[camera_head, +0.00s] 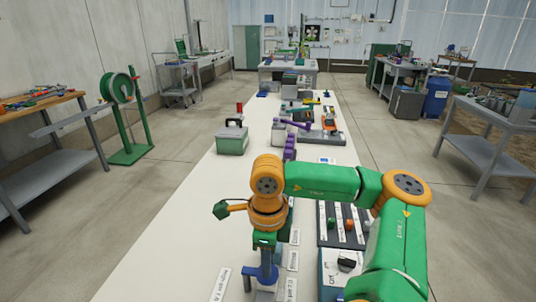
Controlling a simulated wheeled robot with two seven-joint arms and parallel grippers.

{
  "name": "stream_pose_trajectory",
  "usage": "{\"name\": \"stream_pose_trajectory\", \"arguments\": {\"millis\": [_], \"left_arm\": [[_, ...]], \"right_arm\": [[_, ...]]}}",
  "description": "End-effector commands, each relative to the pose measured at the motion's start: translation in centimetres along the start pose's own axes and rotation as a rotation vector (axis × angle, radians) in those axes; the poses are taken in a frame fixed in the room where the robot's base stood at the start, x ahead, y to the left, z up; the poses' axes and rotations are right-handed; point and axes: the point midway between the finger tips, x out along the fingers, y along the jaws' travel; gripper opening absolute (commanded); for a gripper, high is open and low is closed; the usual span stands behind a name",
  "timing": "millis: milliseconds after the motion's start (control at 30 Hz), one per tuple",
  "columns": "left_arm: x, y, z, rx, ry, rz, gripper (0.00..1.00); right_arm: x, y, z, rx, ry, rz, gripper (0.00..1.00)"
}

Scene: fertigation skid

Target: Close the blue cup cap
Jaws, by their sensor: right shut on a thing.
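My right arm comes in from the right, and its gripper (262,283) points down at the near end of the white bench. The gripper is shut on a blue part, which looks like the blue cup cap (267,273). The blue shows just below the wrist, close over the bench top. The wrist and the picture's lower edge hide much of it, so I cannot tell whether the cap is open or closed, or how it meets its cup. My left gripper is not in view.
The long white bench (190,222) is bare along its left side. To the right of the gripper stands a panel with coloured knobs (348,224) and a black dial box (346,263). Farther back are a green box (232,139) and purple parts (290,147).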

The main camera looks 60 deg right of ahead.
Motion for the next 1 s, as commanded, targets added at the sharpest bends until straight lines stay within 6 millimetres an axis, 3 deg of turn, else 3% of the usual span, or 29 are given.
{"name": "stream_pose_trajectory", "arguments": {"millis": [533, 567, 633, 667, 933, 1000], "left_arm": [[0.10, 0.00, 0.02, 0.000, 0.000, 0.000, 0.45], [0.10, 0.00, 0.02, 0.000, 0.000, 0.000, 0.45], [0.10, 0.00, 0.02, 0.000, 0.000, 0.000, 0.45], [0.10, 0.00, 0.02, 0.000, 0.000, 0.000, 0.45], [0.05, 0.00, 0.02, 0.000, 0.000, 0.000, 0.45], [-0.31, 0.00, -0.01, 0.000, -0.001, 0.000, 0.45]], "right_arm": [[0.02, 0.01, 0.00, -0.022, 0.001, 0.000, 0.00], [0.02, 0.01, 0.00, -0.021, 0.001, 0.000, 0.30], [0.02, 0.01, 0.00, -0.021, 0.001, 0.000, 0.49], [0.02, 0.01, 0.00, -0.021, 0.001, 0.001, 0.53], [-0.07, 0.01, 0.01, -0.021, 0.001, 0.001, 0.53], [-0.89, 0.00, 0.08, -0.021, -0.002, 0.000, 0.53]]}}
